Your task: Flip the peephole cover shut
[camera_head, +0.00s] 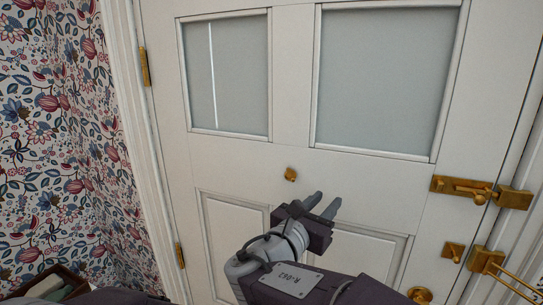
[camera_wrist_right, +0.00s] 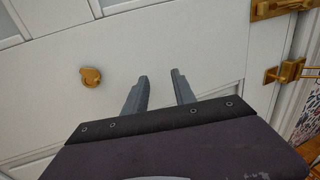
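The peephole cover (camera_head: 290,174) is a small brass piece on the white door (camera_head: 240,160), below and between the two glass panes. It also shows in the right wrist view (camera_wrist_right: 91,77), left of my fingers; I cannot tell how far its flap is swung. My right gripper (camera_head: 325,207) is below and to the right of the cover, apart from it. In the right wrist view its two grey fingers (camera_wrist_right: 160,80) are spread with nothing between them. My left gripper does not show.
A brass slide bolt (camera_head: 468,189) and a smaller brass latch (camera_head: 453,252) sit at the door's right edge, with a brass guard (camera_head: 490,264) on the frame. A brass knob (camera_head: 420,295) is low. A box (camera_head: 50,285) stands at the lower left. The door around the cover is clear.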

